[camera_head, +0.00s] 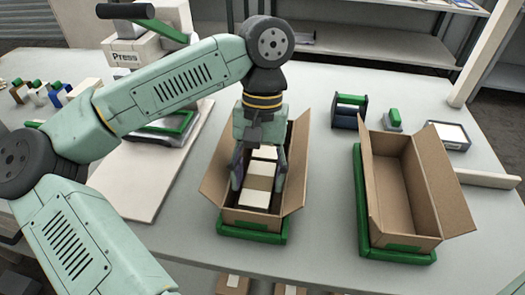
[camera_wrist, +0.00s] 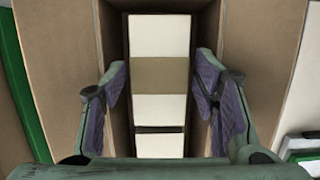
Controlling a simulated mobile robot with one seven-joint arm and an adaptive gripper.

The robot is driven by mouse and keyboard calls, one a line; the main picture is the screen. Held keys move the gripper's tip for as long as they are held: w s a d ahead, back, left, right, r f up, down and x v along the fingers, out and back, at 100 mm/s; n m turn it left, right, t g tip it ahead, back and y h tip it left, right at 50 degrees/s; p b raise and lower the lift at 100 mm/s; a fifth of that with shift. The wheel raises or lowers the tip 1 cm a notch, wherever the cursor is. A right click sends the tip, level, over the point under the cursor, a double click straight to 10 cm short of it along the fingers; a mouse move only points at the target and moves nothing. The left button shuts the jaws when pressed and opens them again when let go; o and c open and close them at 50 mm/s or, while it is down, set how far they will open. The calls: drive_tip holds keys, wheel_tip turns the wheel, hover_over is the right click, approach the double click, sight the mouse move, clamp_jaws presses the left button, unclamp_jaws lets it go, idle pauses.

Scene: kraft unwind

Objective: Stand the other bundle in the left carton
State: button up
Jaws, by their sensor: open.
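The left carton (camera_head: 211,188) stands open, flaps spread, on a green base; its cardboard wall also shows in the wrist view (camera_wrist: 60,60). A white bundle with a brown kraft band (camera_head: 260,183) is inside it; it also shows in the wrist view (camera_wrist: 160,35). A second white block (camera_head: 264,152), probably the other bundle, is in the carton behind it, across a narrow gap; it also shows in the wrist view (camera_wrist: 160,146). My gripper (camera_head: 259,172) is open and reaches down into the carton, fingers on either side of the banded bundle, with gaps visible in the wrist view.
The right carton (camera_head: 435,190) stands open and looks empty on its own green base. A press (camera_head: 145,45) and a pale board (camera_head: 140,180) are at the left. Small green-topped items (camera_head: 393,120) and a grey tray (camera_head: 465,146) lie behind the right carton. Bare table separates the cartons.

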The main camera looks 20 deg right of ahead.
drive_tip(key=b+v, duration=0.1)
drive_tip(key=v, duration=0.1)
drive_tip(key=shift+w+d+r, duration=0.1)
drive_tip(key=shift+w+r, duration=0.05)
drive_tip(key=shift+r, duration=0.2)
drive_tip(key=w+d, duration=0.2)
drive_tip(key=w, duration=0.1)
drive_tip(key=w+d+b, duration=0.1)
drive_tip(key=w+d, duration=0.1)
drive_tip(key=w, duration=0.1)
drive_tip(key=w+d+b, duration=0.1)
drive_tip(key=w+d, duration=0.1)
drive_tip(key=w, duration=0.2)
drive_tip(key=shift+d+r, duration=0.15)
drive_tip(key=shift+d, duration=0.2)
